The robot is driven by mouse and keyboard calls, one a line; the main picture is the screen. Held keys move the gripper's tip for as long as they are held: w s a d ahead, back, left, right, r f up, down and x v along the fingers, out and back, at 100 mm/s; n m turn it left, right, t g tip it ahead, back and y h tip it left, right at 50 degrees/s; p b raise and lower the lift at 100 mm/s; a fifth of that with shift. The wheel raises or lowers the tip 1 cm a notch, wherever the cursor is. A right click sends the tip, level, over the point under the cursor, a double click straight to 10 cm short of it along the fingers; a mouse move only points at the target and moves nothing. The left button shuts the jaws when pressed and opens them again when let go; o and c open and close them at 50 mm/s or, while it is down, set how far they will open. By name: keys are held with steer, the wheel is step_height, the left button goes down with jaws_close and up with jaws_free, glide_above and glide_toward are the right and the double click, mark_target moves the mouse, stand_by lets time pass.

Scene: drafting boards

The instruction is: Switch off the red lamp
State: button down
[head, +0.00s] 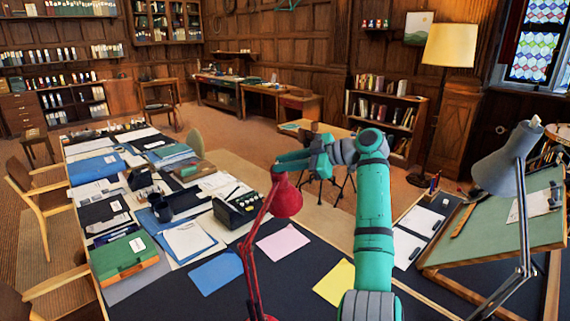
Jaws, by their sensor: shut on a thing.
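The red lamp (286,199) stands at the front of the dark desk, with a thin jointed red arm and a bell-shaped shade. My green arm reaches forward from the lower middle and bends left above the desk. My gripper (281,166) is at the top of the red shade, shut on the lamp there. The fingertips are small, and the exact part between them is hidden. The shade's opening faces down, so I cannot tell whether the bulb is lit.
A grey lamp (503,163) stands at the right by a green drafting board (500,228). Pink paper (283,243), blue paper (217,273) and yellow paper (336,281) lie near the red lamp.

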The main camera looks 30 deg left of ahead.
stand_by(0.3)
steer(key=c, duration=1.6)
jaws_free()
steer(key=v, duration=1)
steer(key=shift+d+r, duration=0.15)
steer(key=shift+d, duration=0.1)
